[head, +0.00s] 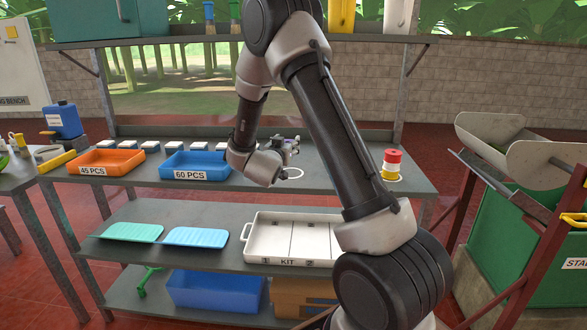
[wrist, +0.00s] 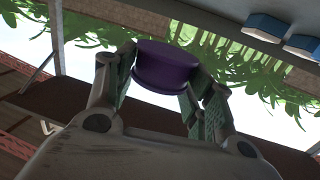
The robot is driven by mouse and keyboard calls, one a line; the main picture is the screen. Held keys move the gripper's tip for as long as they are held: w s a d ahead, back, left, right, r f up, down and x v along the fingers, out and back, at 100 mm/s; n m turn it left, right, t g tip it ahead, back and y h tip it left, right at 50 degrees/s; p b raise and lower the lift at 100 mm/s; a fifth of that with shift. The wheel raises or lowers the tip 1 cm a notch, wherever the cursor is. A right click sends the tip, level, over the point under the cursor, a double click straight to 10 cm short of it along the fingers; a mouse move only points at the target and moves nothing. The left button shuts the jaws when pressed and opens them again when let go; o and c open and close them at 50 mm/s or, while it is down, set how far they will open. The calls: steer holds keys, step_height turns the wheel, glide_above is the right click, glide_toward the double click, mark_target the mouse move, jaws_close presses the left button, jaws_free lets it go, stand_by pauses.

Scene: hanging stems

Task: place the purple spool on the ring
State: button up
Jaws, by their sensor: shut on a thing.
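The purple spool (wrist: 165,68) is held between the fingers of my gripper (wrist: 163,82) in the wrist view. My gripper (head: 289,150) is shut on it. In the head view the gripper is small, above the back part of the workbench, and the spool is hard to make out. A thin white ring (head: 292,174) shows on the bench just below and beside the gripper, partly hidden by my wrist. A second pale ring shows around the foot of a red, white and yellow stack (head: 392,164) farther right. I cannot tell the gap between spool and bench.
An orange tray (head: 107,162) and a blue tray (head: 196,166) stand on the bench at left, with a row of small white-topped blocks behind them. A white kit tray (head: 290,238) is on the shelf below. The bench between my wrist and the stack is partly hidden by my arm.

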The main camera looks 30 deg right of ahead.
glide_above(290, 175)
steer(key=shift+g+h, duration=0.4)
step_height(290, 175, down, 4)
steer(key=shift+w+d+f, duration=0.1)
steer(key=shift+m, duration=0.3)
steer(key=shift+f, duration=2.45)
steer(key=shift+f, duration=0.1)
steer(key=o, duration=1.1)
